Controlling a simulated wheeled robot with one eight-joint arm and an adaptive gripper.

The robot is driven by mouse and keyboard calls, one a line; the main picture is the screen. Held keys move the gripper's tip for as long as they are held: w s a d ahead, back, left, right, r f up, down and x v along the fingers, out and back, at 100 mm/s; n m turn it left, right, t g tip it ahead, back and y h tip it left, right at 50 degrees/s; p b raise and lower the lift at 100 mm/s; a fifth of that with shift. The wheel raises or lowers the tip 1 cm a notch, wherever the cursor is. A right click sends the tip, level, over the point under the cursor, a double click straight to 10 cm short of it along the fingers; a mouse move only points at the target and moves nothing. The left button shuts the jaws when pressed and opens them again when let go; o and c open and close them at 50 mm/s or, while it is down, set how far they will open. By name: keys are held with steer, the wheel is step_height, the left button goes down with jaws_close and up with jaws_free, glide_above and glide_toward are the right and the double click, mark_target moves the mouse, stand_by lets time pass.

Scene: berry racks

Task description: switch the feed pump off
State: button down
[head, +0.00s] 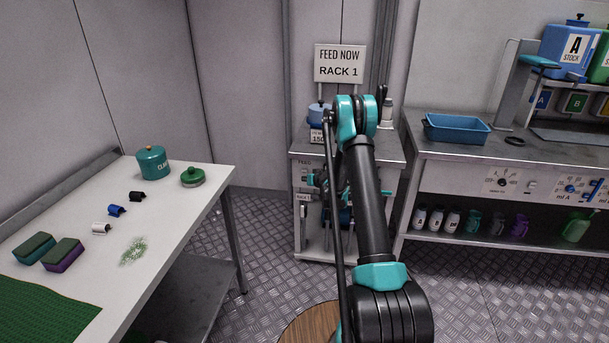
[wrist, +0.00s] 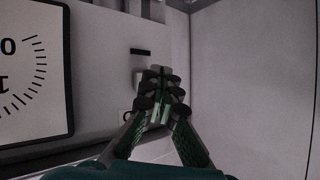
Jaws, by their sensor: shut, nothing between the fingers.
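The pump stand is a pale metal cabinet (head: 310,225) under the sign, in the middle of the head view. My arm stands in front of it and hides much of its front. In the wrist view my gripper (wrist: 161,80) is shut and empty, its fingertips close in front of a pale panel (wrist: 100,72). A small pale fitting (wrist: 138,78) sits on the panel beside the fingertips, partly covered by them. It may be the pump switch; its position cannot be read. I cannot tell whether the fingertips touch it.
A dial plate (wrist: 68,70) is at left in the wrist view; plain wall fills the right. A sign (head: 339,64) reads "FEED NOW RACK 1". A white table (head: 190,215) stands left, a steel bench (head: 435,148) with a blue tray (head: 456,139) right. Floor shows between.

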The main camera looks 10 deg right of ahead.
steer(key=shift+s+a, duration=0.2)
steer(key=shift+s, duration=0.5)
steer(key=shift+s+a, duration=0.25)
steer(key=shift+s, duration=0.45)
steer(key=shift+s+a, duration=0.2)
steer(key=shift+s, duration=0.5)
